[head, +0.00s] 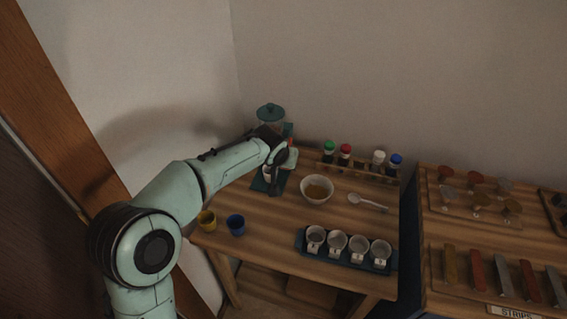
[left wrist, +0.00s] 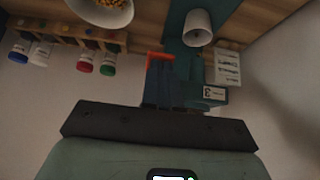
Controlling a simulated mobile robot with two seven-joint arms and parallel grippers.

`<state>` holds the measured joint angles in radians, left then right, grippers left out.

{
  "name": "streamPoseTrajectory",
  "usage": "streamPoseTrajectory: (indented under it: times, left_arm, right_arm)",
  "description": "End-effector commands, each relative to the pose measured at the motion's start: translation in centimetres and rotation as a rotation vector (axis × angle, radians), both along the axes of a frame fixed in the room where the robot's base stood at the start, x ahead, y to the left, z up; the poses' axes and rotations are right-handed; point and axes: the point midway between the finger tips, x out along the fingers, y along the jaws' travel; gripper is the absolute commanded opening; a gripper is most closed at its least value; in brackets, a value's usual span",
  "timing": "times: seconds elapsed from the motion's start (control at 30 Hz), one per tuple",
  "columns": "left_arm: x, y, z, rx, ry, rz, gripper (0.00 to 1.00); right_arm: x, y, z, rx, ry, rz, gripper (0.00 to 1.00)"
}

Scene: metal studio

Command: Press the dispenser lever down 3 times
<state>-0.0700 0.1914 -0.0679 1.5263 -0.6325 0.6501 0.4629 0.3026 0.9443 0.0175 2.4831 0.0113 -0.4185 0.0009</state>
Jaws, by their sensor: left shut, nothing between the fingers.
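The dispenser (head: 270,113), with a teal lid and a clear jar, stands at the back left corner of the table, partly hidden behind my left arm. My left gripper (head: 274,184) is at the front of the dispenser, shut and empty. In the left wrist view its dark shut fingers (left wrist: 160,88) are in front of the dispenser's teal body (left wrist: 192,72). An orange-red edge, apparently the lever (left wrist: 160,56), shows just past the fingertips; I cannot tell if they touch. A white cup (left wrist: 198,27) stands by the dispenser on its teal base. My right gripper is not in view.
A bowl of food (head: 317,189) and a spoon (head: 367,202) lie right of the dispenser. A rack with several colour-capped jars (head: 345,154) is behind.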

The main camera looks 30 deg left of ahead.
Motion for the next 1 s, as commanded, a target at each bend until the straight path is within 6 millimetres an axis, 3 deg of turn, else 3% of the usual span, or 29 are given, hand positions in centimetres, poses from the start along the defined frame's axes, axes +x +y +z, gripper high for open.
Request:
streamPoseTrajectory:
  times: [0.33, 0.8, 1.0]
  left_arm:
    - [0.0, 0.0, 1.5, 0.000, 0.000, 0.001, 0.00]
    - [0.0, 0.0, 1.5, 0.000, 0.002, 0.001, 0.00]
    - [-0.1, 0.5, 5.1, 0.000, -0.002, 0.001, 0.00]
  right_arm:
    - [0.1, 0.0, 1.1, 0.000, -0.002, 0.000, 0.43]
    - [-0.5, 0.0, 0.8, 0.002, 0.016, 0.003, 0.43]
    - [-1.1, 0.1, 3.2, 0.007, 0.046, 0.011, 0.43]
